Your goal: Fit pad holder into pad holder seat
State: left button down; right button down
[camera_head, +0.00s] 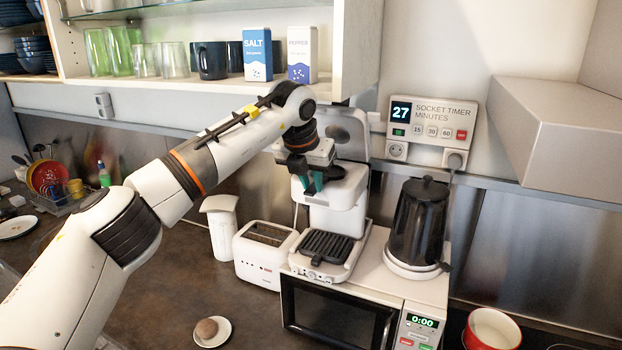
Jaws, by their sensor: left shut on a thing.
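A white coffee machine (338,212) stands on the microwave, with its grey lid (350,128) raised behind my left gripper. My left gripper (312,184), with teal fingertips, points down at the top of the machine and is shut. The pad holder seat in the top of the machine is also covered by my gripper. I cannot tell whether the holder touches the seat. My right gripper is not in view.
The microwave (333,315) carries the machine and a black kettle (420,220) to its right. A white toaster (264,255) stands close on the left. The shelf (190,86) with cups and boxes hangs above my arm. A socket timer (432,120) is on the wall.

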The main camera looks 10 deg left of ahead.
pick_arm(q)
jog(key=shift+f, duration=0.1)
jog(key=c, duration=1.3)
grip_release()
jog(key=shift+o, duration=0.6)
